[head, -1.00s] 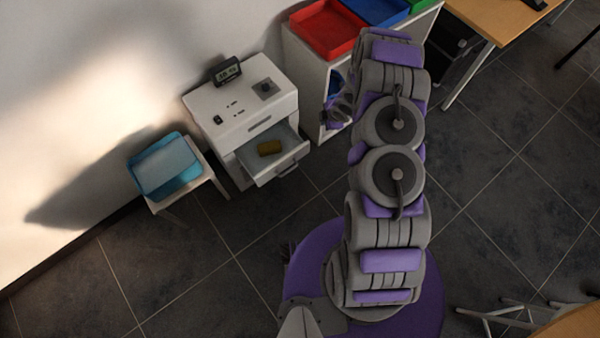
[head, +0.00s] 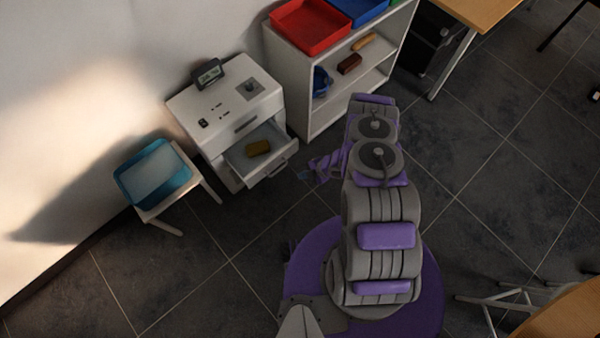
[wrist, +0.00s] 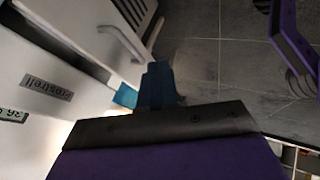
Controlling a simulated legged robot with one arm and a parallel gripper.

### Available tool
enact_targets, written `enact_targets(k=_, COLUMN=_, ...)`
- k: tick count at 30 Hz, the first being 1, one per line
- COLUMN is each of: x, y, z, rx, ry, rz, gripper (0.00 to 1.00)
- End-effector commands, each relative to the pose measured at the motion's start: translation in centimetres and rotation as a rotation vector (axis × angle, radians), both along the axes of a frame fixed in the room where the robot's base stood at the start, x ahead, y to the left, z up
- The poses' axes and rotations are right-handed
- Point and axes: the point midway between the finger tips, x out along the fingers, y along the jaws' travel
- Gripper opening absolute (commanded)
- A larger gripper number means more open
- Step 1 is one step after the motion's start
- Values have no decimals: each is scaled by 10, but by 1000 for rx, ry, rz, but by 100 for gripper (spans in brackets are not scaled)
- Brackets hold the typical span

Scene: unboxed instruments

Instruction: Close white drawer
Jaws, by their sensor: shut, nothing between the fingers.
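In the wrist view my gripper (wrist: 158,82) is shut and empty. A white front with a bar handle (wrist: 122,42) and label plates (wrist: 45,83) shows at the upper left, beside the fingertips. I cannot tell there how far the drawer stands out.
A small white stool with a blue bin (head: 152,173) stands left of the cabinet. A white shelf (head: 301,95) with red (head: 310,27) and blue trays stands to its right. Dark tiled floor (head: 220,275) is open in front. A wooden table (head: 570,318) is at the lower right.

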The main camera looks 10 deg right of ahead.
Motion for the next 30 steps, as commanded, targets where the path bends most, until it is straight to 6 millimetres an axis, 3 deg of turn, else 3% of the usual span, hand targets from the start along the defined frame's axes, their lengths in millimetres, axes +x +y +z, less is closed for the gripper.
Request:
enact_targets(k=13, x=13, y=54, z=-70, rx=0, ry=4, rz=2, gripper=0)
enact_targets(k=19, x=38, y=67, z=-60, rx=-2, ry=1, rz=-1, gripper=0)
enact_targets(k=30, x=45, y=73, z=-56, rx=-3, ry=3, rz=-2, gripper=0)
